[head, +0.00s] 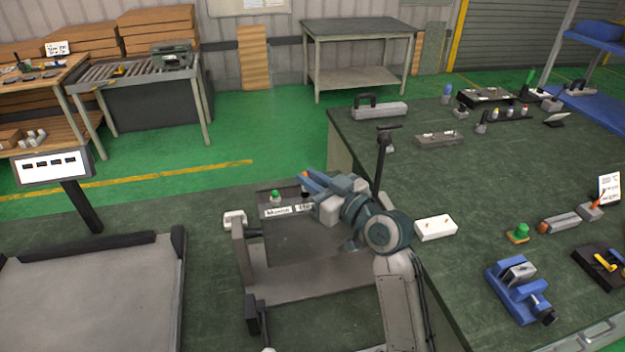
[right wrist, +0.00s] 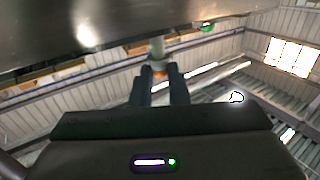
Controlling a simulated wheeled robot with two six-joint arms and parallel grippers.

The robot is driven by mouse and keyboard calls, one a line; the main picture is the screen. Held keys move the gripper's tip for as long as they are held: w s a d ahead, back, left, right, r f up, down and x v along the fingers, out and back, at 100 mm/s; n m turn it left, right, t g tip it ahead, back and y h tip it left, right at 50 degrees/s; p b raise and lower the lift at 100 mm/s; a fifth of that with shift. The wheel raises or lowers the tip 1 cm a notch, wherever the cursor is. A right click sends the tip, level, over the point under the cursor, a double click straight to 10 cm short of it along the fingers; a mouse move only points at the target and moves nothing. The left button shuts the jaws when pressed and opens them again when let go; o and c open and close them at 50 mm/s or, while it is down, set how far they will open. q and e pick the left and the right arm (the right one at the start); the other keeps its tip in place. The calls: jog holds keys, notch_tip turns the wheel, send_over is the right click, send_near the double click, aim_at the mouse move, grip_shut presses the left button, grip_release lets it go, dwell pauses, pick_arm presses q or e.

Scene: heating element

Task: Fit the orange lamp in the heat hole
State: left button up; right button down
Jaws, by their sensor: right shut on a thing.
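My right gripper (head: 308,184) is at the labelled panel (head: 273,212) of the grey machine, just right of its green lamp (head: 275,196). In the right wrist view, my right gripper (right wrist: 161,82) is shut on the orange lamp (right wrist: 160,71), with its orange part between the fingertips. A pale stem shows beyond the tips, close to a metal surface (right wrist: 85,38). The green lamp also shows in the right wrist view (right wrist: 207,27). The heat hole is hidden, and I cannot tell whether the stem is in it. My left gripper is not in view.
A green-topped workbench (head: 410,180) stands to the right, with a white box (head: 435,227), a blue vise (head: 520,288) and a green button (head: 518,232). A scale with a display (head: 52,166) is at the left. Green floor lies open behind the machine.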

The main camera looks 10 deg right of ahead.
jog(key=shift+f+b, duration=1.45)
jog(key=shift+f, duration=0.2)
jog(key=c, duration=1.3)
grip_release()
jog(key=shift+s, duration=0.1)
jog(key=shift+s+d+f, duration=0.1)
jog(key=shift+s+f, duration=0.05)
jog(key=shift+s, duration=0.05)
jog(key=shift+r+b+v, duration=0.15)
jog(key=shift+b+v, duration=0.7)
jog(key=shift+v, duration=1.75)
jog(key=shift+r+b+v, duration=0.1)
jog(key=shift+b+v, duration=0.75)
jog(key=shift+v, duration=1.7)
